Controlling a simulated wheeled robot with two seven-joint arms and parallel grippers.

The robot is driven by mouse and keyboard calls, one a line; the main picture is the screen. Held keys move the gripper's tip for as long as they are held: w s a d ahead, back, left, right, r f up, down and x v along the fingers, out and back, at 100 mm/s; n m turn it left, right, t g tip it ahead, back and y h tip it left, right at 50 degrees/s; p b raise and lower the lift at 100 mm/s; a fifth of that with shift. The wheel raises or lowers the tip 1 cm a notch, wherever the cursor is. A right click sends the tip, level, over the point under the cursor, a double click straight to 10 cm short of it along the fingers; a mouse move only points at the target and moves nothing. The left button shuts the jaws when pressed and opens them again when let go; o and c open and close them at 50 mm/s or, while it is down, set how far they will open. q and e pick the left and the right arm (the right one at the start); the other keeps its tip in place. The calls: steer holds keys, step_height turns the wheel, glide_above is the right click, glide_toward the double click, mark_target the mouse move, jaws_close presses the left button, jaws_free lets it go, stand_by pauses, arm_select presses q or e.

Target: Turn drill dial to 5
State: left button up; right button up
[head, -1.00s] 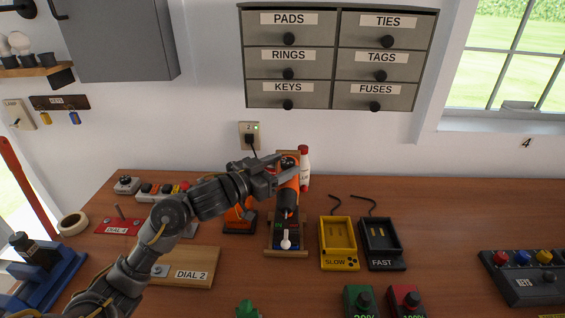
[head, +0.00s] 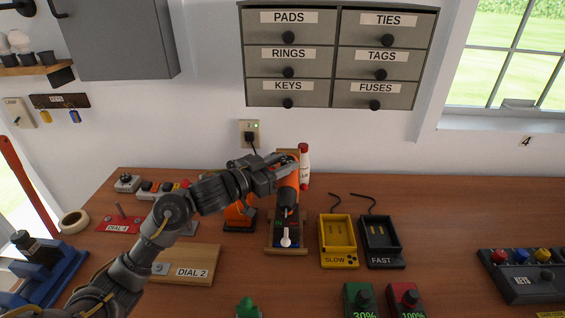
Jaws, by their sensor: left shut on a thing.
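An orange and black drill (head: 288,196) stands on a small wooden stand (head: 286,251) at the back middle of the bench in the head view. My left gripper (head: 287,166) is at the top of the drill, shut on its dial, with the jaws lying across it. The dial and its numbers are largely hidden by the jaws, so I cannot read its setting. My right gripper is not in view.
A red-and-white bottle (head: 304,168) stands right behind the drill. A yellow SLOW charger (head: 338,241) and a black FAST charger (head: 382,242) sit to the right. A DIAL 2 board (head: 206,258) lies under my left arm.

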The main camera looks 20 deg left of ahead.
arm_select(q)
steer(key=shift+w+a+r+m+g+h+p, duration=0.1)
steer(key=shift+m+g+h+p, duration=0.35)
steer(key=shift+h, duration=0.1)
steer(key=shift+w+a+r+m+g+h+p, duration=0.1)
steer(key=shift+m+g+h+p, duration=0.25)
steer(key=shift+m+g+h, duration=0.15)
steer(key=shift+f+m+g+h, duration=0.1)
steer(key=shift+m+g+h, duration=0.15)
steer(key=shift+g+h, duration=0.1)
steer(key=shift+w+a+f+m+g+h, duration=0.1)
steer(key=shift+f+m+g+h, duration=0.05)
steer(key=shift+m+g+h, duration=0.85)
steer(key=m+g+h+b, duration=0.1)
steer(key=g, duration=0.2)
steer(key=shift+w+f+m+b, duration=0.1)
steer(key=shift+m+b, duration=0.25)
steer(key=shift+m, duration=0.05)
steer(key=shift+w+m+g+h+b, duration=0.1)
steer(key=shift+m+g+h+b, duration=0.4)
steer(key=shift+m+g+b, duration=0.75)
steer(key=shift+n+g, duration=0.25)
steer(key=o, duration=1)
